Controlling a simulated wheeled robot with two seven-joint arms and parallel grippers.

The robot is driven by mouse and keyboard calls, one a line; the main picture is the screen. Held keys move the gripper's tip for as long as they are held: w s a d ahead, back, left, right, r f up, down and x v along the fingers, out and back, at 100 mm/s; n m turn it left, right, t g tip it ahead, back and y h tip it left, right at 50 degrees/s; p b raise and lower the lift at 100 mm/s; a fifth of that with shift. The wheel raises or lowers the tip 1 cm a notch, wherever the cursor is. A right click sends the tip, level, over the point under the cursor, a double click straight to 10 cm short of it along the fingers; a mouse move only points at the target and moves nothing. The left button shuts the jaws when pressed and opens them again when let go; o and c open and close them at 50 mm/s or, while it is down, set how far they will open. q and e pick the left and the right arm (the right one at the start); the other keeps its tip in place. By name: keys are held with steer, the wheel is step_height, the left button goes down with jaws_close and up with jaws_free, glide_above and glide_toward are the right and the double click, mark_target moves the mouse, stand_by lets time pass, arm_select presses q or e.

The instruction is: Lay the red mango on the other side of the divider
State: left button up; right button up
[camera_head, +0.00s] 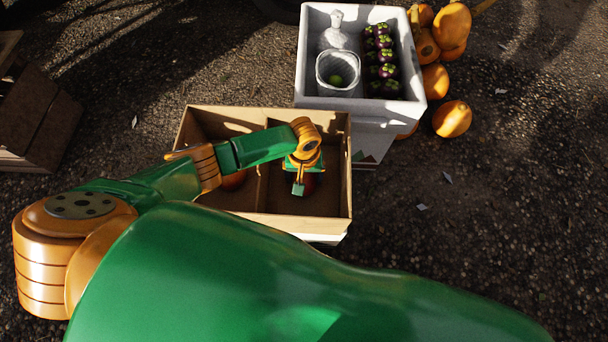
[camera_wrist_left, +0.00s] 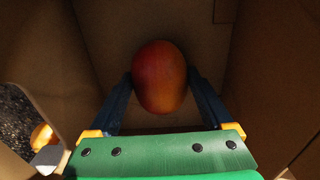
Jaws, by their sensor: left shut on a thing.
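The red mango (camera_wrist_left: 160,76), red with an orange flank, sits between the two blue fingers of my left gripper (camera_wrist_left: 162,84) in the left wrist view. The gripper is shut on it. In the head view my left gripper (camera_head: 301,186) reaches down into the right compartment of a cardboard box (camera_head: 333,205), and a bit of the mango (camera_head: 309,183) shows beside it. The divider (camera_head: 262,188) stands just left of the gripper and is partly hidden by my arm. I cannot tell whether the mango touches the box floor. My right gripper is not in view.
A white crate (camera_head: 309,85) with purple fruit (camera_head: 384,58) and a basket (camera_head: 338,73) stands behind the box. Orange fruits (camera_head: 452,119) lie at its right. Open ground lies right of the box.

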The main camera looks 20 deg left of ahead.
arm_select(q)
steer(key=shift+f, duration=0.4)
stand_by(0.6)
steer(key=o, duration=0.7)
steer(key=shift+o, duration=0.2)
